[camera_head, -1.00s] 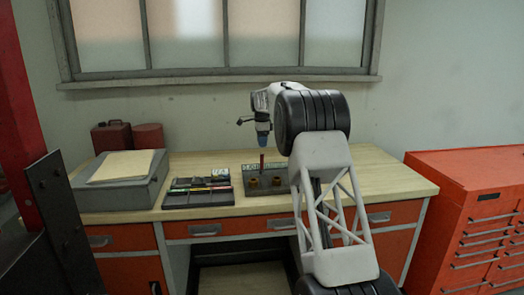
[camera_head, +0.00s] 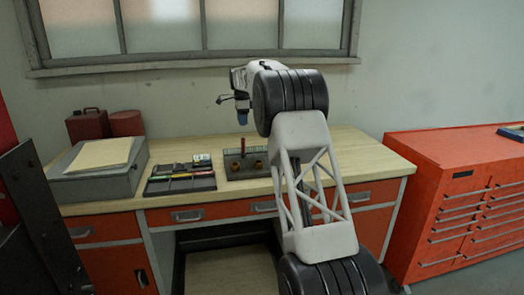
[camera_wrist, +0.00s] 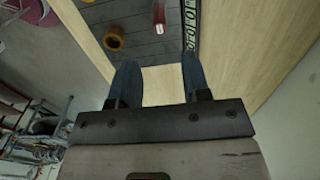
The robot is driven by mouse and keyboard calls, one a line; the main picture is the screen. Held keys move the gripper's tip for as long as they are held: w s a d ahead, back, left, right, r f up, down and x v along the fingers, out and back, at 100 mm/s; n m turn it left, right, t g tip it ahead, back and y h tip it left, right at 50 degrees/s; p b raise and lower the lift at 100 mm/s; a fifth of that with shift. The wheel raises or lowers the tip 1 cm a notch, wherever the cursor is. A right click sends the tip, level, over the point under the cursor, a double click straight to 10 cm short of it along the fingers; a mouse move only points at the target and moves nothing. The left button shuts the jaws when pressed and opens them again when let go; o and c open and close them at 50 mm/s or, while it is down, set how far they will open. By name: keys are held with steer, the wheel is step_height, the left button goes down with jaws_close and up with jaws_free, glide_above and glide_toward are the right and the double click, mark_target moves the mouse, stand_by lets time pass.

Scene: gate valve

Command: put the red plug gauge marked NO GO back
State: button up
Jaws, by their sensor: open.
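A red plug gauge (camera_head: 242,146) stands upright at the back of a dark stand (camera_head: 233,175) on the bench. Its red body also shows at the top of the wrist view (camera_wrist: 160,14). I cannot read a NO GO mark on it. My gripper (camera_head: 243,124) is above the gauge, apart from it. In the wrist view my gripper (camera_wrist: 158,64) has its two blue fingers spread, with nothing between them. A black tray (camera_head: 180,186) with green, red and other slim gauges lies left of the stand.
Brass rings (camera_head: 258,164) sit on the stand, one showing in the wrist view (camera_wrist: 113,38). A lettered strip (camera_wrist: 191,24) runs beside the gauge. A grey box (camera_head: 90,185) and red cans stand left. The bench (camera_head: 340,155) is clear at right.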

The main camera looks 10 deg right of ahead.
steer(key=s+r+n, duration=0.3)
steer(key=s+r, duration=0.1)
steer(key=s, duration=0.9)
steer(key=s+d+r+n+t, duration=0.1)
steer(key=s+r+n, duration=0.3)
steer(key=s, duration=0.8)
steer(key=s+r+n, duration=0.2)
steer(key=s+r, duration=0.3)
steer(key=s, duration=0.8)
steer(key=s+f+n, duration=0.3)
steer(key=s+f, duration=0.2)
steer(key=s, duration=0.9)
steer(key=s+f+n+t, duration=0.1)
steer(key=s+f+n, duration=0.2)
steer(key=s, duration=1.2)
steer(key=s+f+n, duration=0.2)
steer(key=s+f, duration=0.6)
steer(key=s, duration=0.6)
steer(key=shift+s+d+n+t, duration=0.25)
steer(key=shift+s+n+t, duration=0.05)
steer(key=shift+s+n, duration=0.1)
